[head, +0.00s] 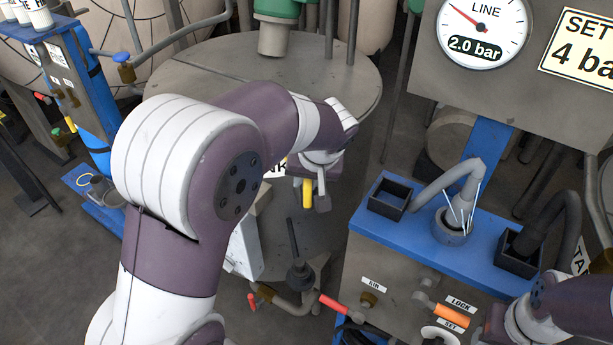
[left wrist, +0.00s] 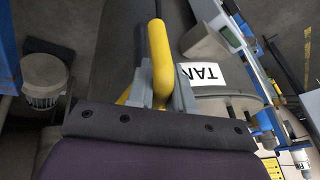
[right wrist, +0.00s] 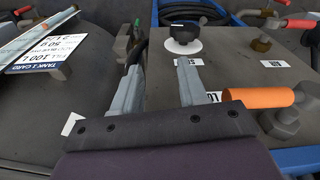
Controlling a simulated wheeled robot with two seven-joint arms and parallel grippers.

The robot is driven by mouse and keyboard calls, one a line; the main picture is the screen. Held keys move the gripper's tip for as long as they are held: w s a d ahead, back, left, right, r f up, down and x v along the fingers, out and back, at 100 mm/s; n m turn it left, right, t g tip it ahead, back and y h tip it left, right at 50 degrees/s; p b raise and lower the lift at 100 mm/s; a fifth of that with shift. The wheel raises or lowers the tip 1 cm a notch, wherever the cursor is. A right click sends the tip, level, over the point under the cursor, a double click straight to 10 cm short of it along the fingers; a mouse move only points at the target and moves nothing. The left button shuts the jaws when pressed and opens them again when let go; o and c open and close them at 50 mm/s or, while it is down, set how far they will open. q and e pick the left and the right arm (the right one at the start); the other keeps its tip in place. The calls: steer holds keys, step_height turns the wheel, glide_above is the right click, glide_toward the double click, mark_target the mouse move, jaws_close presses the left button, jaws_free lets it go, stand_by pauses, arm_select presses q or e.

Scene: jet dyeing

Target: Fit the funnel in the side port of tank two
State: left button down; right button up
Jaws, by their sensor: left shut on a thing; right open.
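My left gripper (head: 318,180) is shut on a yellow rounded piece (head: 307,193), seen below the wrist in the head view. In the left wrist view the yellow piece (left wrist: 160,52) sticks out between the fingers (left wrist: 162,88). I cannot tell whether it belongs to the funnel; no funnel cone shows clearly. I cannot make out the side port of tank two. My right gripper (right wrist: 158,88) is open and empty over the control panel, near the black knob (right wrist: 184,36) marked SET.
A large round grey lid (head: 230,70) lies behind my left arm. A thin upright rod and pipes with red handles (head: 333,304) stand between.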

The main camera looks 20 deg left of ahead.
arm_select(q)
steer(key=c, duration=0.9)
jaws_free()
steer(key=p+v, duration=0.5)
steer(key=v, duration=0.7)
steer(key=shift+s+d+r, duration=0.1)
steer(key=shift+d+r, duration=0.05)
steer(key=shift+r, duration=0.15)
